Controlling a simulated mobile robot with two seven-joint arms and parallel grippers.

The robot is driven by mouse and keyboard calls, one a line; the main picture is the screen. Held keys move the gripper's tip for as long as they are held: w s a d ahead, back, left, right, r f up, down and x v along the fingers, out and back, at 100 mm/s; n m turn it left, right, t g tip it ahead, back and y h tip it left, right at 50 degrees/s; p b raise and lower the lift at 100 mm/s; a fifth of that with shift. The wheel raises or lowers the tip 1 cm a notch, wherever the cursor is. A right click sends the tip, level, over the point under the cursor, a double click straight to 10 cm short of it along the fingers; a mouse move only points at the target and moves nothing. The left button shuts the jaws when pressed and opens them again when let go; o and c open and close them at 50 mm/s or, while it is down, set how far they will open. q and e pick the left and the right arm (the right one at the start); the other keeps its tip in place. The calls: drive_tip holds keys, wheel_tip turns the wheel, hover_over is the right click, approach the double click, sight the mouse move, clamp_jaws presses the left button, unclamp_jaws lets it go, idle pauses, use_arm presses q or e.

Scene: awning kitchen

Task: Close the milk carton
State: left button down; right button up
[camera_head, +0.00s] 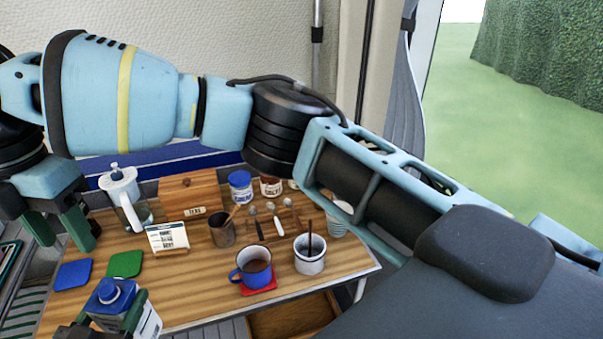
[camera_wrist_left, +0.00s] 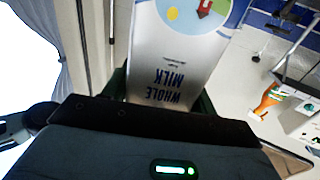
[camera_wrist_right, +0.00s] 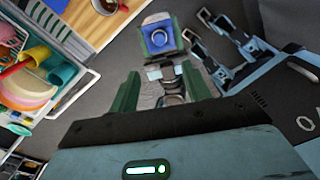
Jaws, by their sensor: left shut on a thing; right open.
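The milk carton (camera_head: 142,322) is white with a blue top and a round blue spout or cap (camera_head: 110,291). It appears upright at the lower left of the head view, in front of the table. My left gripper (camera_head: 108,318) is shut on its body. The left wrist view shows the printed carton side (camera_wrist_left: 172,60) between the fingers. My right gripper (camera_head: 60,226) is open and empty, beyond the carton and slightly left. In the right wrist view, the blue carton top (camera_wrist_right: 158,36) with its ring lies beyond the open fingers (camera_wrist_right: 160,90). I cannot tell whether the cap is seated.
A dish rack (camera_wrist_right: 45,85) shows in the right wrist view.

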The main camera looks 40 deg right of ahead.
drive_tip(key=w+d+f+m+y, duration=0.1)
drive_tip(key=d+f+m+y, duration=0.7)
drive_tip(key=m, duration=0.4)
drive_tip(key=w+d+f+m+y, duration=0.2)
drive_tip(key=d+f+m+y, duration=0.5)
drive_tip(key=f+m, duration=0.4)
drive_tip(key=s+d+f+m+t+h, duration=0.1)
drive_tip(key=s+d+f+m, duration=0.1)
drive_tip(key=f, duration=0.4)
drive_tip(key=s+d+f+m+t+h, duration=0.2)
drive_tip(key=f+m, duration=0.1)
drive_tip(key=f, duration=0.4)
drive_tip(key=s+d+f+m+t+h, duration=0.2)
drive_tip(key=f+m, duration=0.1)
drive_tip(key=f, duration=0.3)
drive_tip(key=shift+s+d+f, duration=0.2)
drive_tip(key=shift+d, duration=0.05)
drive_tip(key=s+d+f+t+h, duration=0.2)
drive_tip(key=s+d+f+h, duration=0.15)
drive_tip(key=s+f, duration=0.35)
drive_tip(key=s+n+t+h, duration=0.1)
drive_tip(key=s+n+h, duration=0.1)
drive_tip(key=s, duration=0.4)
drive_tip(key=s+d+f+n+t+h, duration=0.1)
drive_tip(key=s+n+h, duration=0.2)
drive_tip(key=s, duration=0.3)
drive_tip(key=shift+d+f+n+t, duration=0.25)
drive_tip(key=shift+f+n+t, duration=0.05)
drive_tip(key=shift+t, duration=0.1)
